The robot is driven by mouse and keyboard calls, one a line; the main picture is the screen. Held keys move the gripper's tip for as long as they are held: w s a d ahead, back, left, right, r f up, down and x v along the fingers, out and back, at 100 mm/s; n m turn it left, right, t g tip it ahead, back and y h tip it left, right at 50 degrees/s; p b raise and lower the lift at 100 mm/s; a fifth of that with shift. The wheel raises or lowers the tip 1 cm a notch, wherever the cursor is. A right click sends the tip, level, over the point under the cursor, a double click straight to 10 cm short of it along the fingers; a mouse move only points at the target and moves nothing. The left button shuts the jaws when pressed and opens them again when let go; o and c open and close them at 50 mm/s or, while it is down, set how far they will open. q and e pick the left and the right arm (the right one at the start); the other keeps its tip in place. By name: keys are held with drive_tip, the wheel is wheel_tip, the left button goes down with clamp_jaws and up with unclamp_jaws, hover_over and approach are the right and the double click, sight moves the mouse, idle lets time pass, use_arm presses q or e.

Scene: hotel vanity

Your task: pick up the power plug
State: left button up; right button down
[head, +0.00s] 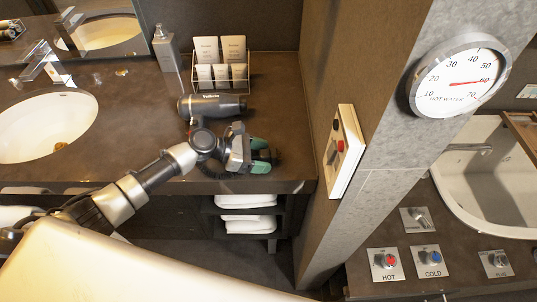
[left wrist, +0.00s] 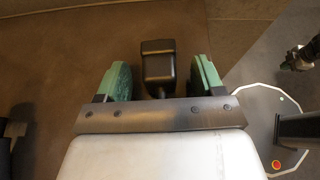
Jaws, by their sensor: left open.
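The power plug (left wrist: 157,62) is a black block with a short thin stem, lying on the brown counter in the left wrist view. My left gripper (left wrist: 160,78) is open, with one green finger on each side of the plug and a visible gap to both. In the head view my left gripper (head: 264,159) is low over the counter's front right part, and the plug there is mostly hidden in dark shade by the fingers. A small part with green tips at the right of the left wrist view looks like my right gripper (left wrist: 298,62); its jaws are too small to read.
A black hair dryer (head: 212,105) lies just behind my left gripper. A rack of toiletries (head: 222,65) and a soap dispenser (head: 166,48) stand further back. A sink (head: 45,128) is at left. A wall panel with a red switch (head: 342,150) rises at right.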

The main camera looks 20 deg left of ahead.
use_arm(q)
drive_tip(key=c, duration=1)
drive_tip(key=shift+r, duration=0.15)
